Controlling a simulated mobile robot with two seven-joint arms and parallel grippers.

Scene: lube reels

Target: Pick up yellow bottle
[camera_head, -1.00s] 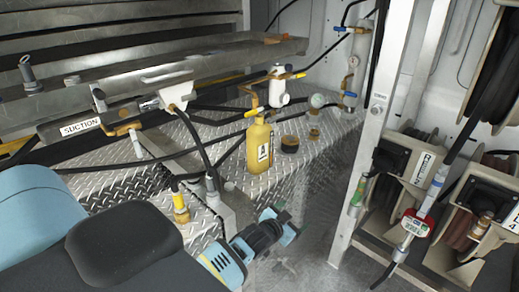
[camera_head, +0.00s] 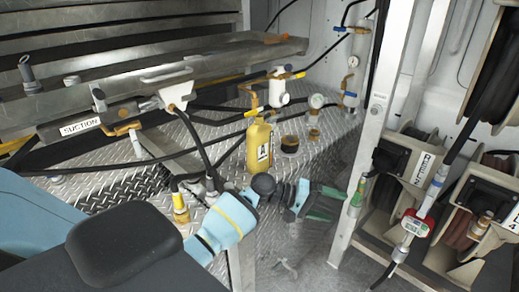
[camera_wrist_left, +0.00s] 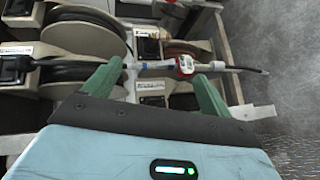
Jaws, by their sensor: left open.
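The wrist view faces the hose reels and does not show the bottle. My right gripper is not in view.
A dark round cap or jar (camera_head: 290,144) and a small brass fitting (camera_head: 314,134) are right of the bottle. A metal post (camera_head: 365,150) and hose reels (camera_head: 405,165) are on the right.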

